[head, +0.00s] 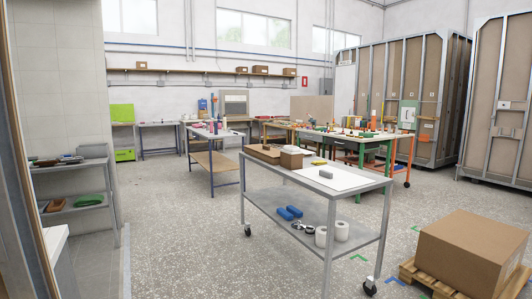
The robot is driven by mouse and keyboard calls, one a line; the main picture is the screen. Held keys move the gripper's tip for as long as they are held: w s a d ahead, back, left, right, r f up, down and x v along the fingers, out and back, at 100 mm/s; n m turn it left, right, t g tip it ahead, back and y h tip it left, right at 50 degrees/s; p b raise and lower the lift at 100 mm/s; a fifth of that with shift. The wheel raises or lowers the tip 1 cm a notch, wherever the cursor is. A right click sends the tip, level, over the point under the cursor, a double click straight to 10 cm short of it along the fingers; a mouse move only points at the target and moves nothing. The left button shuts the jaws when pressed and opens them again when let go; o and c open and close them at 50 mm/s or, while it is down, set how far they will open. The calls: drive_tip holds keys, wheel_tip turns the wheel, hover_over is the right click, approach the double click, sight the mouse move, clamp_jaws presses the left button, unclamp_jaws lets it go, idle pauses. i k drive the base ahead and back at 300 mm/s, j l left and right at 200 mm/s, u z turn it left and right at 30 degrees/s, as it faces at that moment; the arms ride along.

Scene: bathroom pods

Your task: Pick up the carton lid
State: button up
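A small brown carton (291,159) stands on the top of a grey wheeled cart (352,190). A flat, low brown cardboard piece (262,153) lies to its left at the cart's far left end; it may be the carton lid, but it is too small to be sure. A large closed brown carton (470,248) sits on a wooden pallet at the lower right; I cannot tell a separate lid on it. My gripper is not in view.
The cart top also holds a white sheet, a grey block (326,174) and a yellow item. Its lower shelf holds blue items (289,212) and white rolls (341,231). A shelf rack (75,180) stands left. Speckled floor (190,245) left of the cart is clear.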

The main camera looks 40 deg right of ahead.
sight(266, 148)
drive_tip(key=i+l+z, duration=0.1)
drive_tip(key=i, duration=0.75)
drive_tip(key=i+z, duration=0.1)
drive_tip(key=i, duration=0.75)
drive_tip(key=i+z, duration=0.1)
drive_tip(key=i, duration=0.75)
drive_tip(key=i+j+z, duration=0.1)
drive_tip(key=i, duration=0.75)
drive_tip(key=i+j, duration=0.2)
drive_tip(key=i, duration=0.65)
drive_tip(key=i+z, duration=0.4)
drive_tip(key=i+j+z, duration=0.2)
drive_tip(key=z, duration=0.15)
drive_tip(key=i+j+z, duration=0.4)
drive_tip(key=i+j, duration=0.1)
drive_tip(key=i+u, duration=0.05)
